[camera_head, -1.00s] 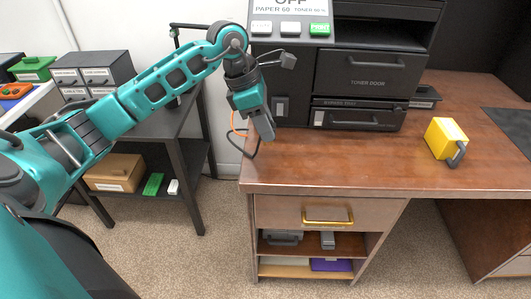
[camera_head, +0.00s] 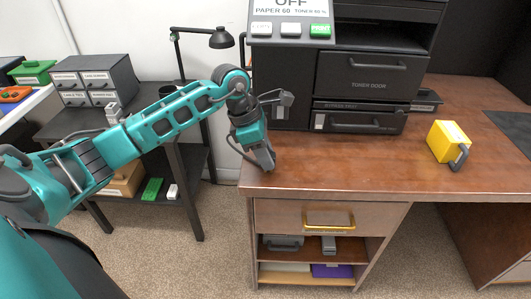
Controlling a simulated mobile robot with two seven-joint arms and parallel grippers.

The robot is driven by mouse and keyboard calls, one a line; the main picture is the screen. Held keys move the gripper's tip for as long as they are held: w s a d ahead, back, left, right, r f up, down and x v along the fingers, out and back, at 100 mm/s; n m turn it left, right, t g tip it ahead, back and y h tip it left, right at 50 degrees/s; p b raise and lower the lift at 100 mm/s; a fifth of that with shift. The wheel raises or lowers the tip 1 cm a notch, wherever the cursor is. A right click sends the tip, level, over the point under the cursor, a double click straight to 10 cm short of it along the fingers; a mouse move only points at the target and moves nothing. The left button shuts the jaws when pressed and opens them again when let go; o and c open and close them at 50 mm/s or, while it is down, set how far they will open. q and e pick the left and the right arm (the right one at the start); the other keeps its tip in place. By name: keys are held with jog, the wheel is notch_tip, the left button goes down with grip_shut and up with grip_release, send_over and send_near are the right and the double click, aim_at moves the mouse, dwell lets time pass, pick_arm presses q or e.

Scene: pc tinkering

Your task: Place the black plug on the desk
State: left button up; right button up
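My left gripper (camera_head: 264,160) points down at the left front corner of the brown desk (camera_head: 330,172), with its tips close to the desk top. I cannot tell whether its fingers are open or shut. A thin dark cable loop (camera_head: 232,146) shows at the left side of the gripper. I cannot make out the black plug itself; the gripper may hide it. My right gripper is not in view.
A black printer (camera_head: 366,74) stands at the back of the desk. A yellow box (camera_head: 447,138) with a grey handle stands to the right. The desk front between them is clear. A dark side table with a lamp (camera_head: 219,39) stands behind my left arm.

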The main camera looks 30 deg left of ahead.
pick_arm(q)
jog(key=o, duration=0.4)
jog(key=shift+r, duration=0.1)
